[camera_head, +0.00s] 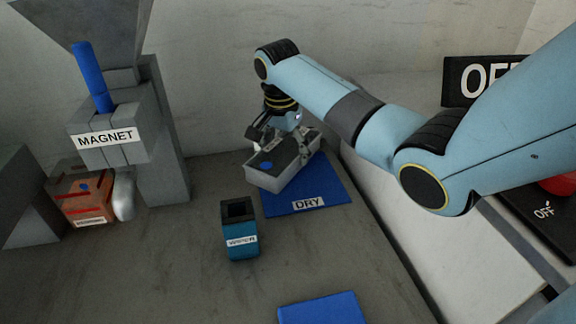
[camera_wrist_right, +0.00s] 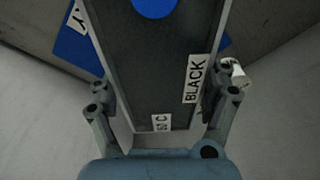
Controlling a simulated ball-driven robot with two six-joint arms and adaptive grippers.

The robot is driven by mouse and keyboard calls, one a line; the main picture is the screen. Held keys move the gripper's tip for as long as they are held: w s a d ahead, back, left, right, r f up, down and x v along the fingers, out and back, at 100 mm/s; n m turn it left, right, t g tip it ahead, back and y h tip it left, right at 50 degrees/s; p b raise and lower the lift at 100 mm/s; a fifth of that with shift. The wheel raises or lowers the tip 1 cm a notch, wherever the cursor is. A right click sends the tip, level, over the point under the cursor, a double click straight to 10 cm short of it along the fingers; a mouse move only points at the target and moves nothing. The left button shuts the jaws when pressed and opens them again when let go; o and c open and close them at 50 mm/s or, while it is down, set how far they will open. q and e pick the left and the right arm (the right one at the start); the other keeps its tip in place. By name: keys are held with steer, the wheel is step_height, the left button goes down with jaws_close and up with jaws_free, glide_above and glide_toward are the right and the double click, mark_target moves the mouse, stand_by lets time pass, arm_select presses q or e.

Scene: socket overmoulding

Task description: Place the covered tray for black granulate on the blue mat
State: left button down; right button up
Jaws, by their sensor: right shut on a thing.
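The covered tray for black granulate (camera_head: 272,181) is a light grey box with a dark lid, a blue dot and, in the right wrist view (camera_wrist_right: 160,75), a label reading BLACK. My right gripper (camera_head: 277,142) is shut on the tray at one end; its fingers lie on both sides of it in the right wrist view (camera_wrist_right: 160,105). The blue mat (camera_head: 325,187) labelled DRY lies on the counter under and to the right of the tray. The tray covers part of the mat. I cannot tell whether it touches the mat. My left gripper is not in view.
A teal open container labelled WIPER (camera_head: 239,238) stands in front of the mat. Another blue mat (camera_head: 322,309) lies at the front edge. The MAGNET machine (camera_head: 107,135) and an orange-brown box (camera_head: 82,199) are at left. An OFF sign (camera_head: 462,82) is at right.

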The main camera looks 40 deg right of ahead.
mark_target(282, 152)
steer(key=shift+f+b, duration=0.3)
steer(key=shift+f, duration=2.1)
steer(key=shift+f, duration=0.1)
steer(key=o, duration=1.5)
steer(key=shift+o, duration=0.2)
steer(key=r, duration=0.4)
steer(key=a+r+p, duration=0.1)
steer(key=r, duration=0.7)
steer(key=shift+s+a, duration=0.3)
steer(key=shift+s, duration=0.1)
